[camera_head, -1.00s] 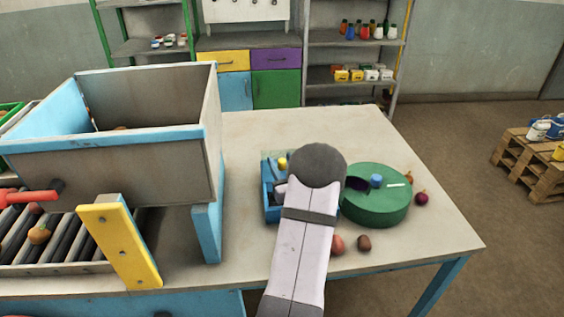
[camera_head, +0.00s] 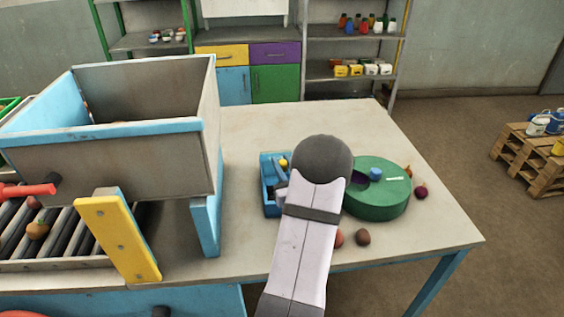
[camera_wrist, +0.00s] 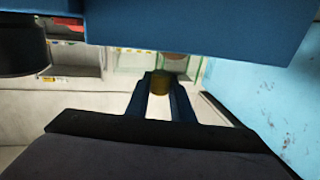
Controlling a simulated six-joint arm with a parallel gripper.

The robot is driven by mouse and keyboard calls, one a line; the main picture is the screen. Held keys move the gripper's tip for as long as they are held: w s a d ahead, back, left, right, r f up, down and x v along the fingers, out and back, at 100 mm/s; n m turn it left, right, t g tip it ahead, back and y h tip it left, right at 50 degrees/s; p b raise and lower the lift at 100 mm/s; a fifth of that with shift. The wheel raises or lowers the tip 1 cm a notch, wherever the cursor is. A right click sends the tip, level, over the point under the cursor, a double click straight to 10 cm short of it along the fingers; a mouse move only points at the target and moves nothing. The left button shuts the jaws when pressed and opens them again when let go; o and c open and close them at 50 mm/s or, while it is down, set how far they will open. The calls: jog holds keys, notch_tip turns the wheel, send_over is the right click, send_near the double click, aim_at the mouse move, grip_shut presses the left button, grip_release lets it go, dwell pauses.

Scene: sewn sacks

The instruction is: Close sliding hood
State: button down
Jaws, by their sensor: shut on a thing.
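My gripper (camera_wrist: 160,77) shows in the wrist view, its two dark blue fingers closed around a small yellow-brown knob (camera_wrist: 160,87). In the head view my arm's round grey joint covers most of the gripper. A small yellow piece (camera_head: 284,162) shows beside that joint, over a small open-topped blue box (camera_head: 268,198). Just right of the arm stands a round green container (camera_head: 385,205) with a dark opening in its top and a blue knob (camera_head: 375,174). I cannot tell for sure which part is the sliding hood.
A large grey and blue bin (camera_head: 110,170) stands at the left above a roller conveyor (camera_head: 60,240). Round produce (camera_head: 362,237) lies near the front edge and beside the green container. The back of the table (camera_head: 270,125) is clear.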

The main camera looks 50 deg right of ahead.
jog(key=c, duration=1.5)
grip_release()
jog(key=shift+c, duration=0.2)
jog(key=shift+r, duration=0.1)
jog(key=shift+r+b, duration=0.7)
jog(key=shift+r, duration=4.25)
